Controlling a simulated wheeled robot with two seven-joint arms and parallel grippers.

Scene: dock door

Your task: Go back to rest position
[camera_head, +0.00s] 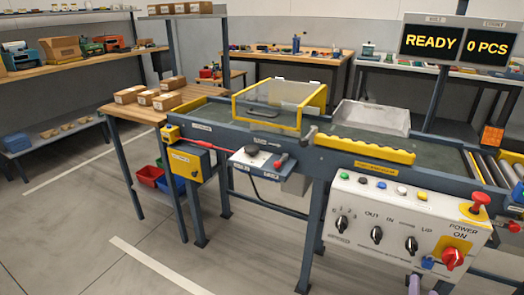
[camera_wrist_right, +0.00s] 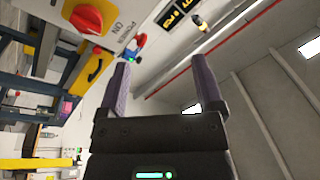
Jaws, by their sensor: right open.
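My right gripper (camera_head: 418,286) shows only as a purple fingertip at the bottom edge of the head view, in front of the white control panel (camera_head: 350,248). In the right wrist view my right gripper (camera_wrist_right: 161,72) has its two purple fingers wide apart, with nothing between them. The red POWER ON knob (camera_head: 452,258) on its yellow plate is near that fingertip; the knob also shows at the upper left of the wrist view (camera_wrist_right: 88,19). My left gripper is out of view.
A conveyor bench with a yellow-framed clear guard (camera_head: 281,104) and a grey tray (camera_head: 371,117) stands ahead. Cardboard boxes (camera_head: 167,101) lie on a wooden table at left. A sign (camera_head: 458,43) reads READY, 0 PCS. The floor at front left is clear.

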